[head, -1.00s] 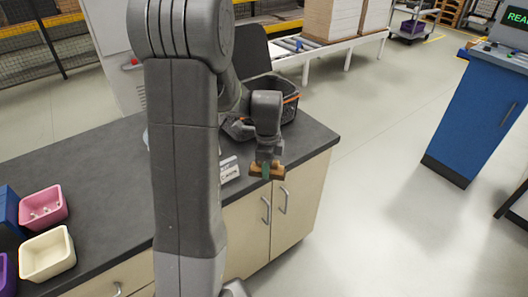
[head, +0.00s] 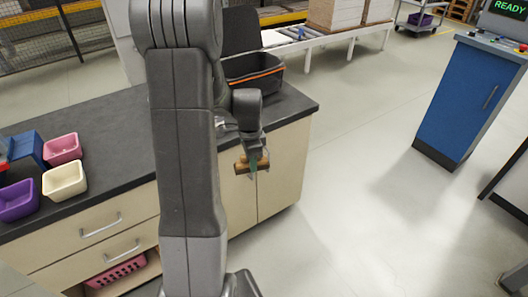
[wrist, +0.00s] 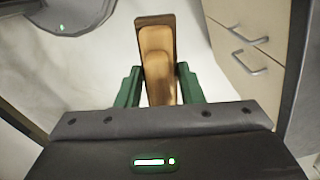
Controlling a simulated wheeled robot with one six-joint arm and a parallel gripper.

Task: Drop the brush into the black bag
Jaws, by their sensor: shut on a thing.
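My gripper (head: 253,165) is shut on the brush, a brown wooden block (head: 241,167), and holds it in the air in front of the cabinet. In the wrist view the green fingers of my gripper (wrist: 160,88) press on both sides of the brush (wrist: 157,50). The black bag (head: 262,75), an open dark container with an orange line along its rim, stands on the far right part of the dark counter, behind my gripper. My arm hides its left part, and its inside is mostly out of sight.
The dark counter (head: 110,165) has light cabinet doors and drawers (head: 275,170) below. Pink (head: 62,149), cream (head: 65,182) and purple (head: 17,202) bins stand at its left. A blue console (head: 470,100) stands at the right. The floor between is clear.

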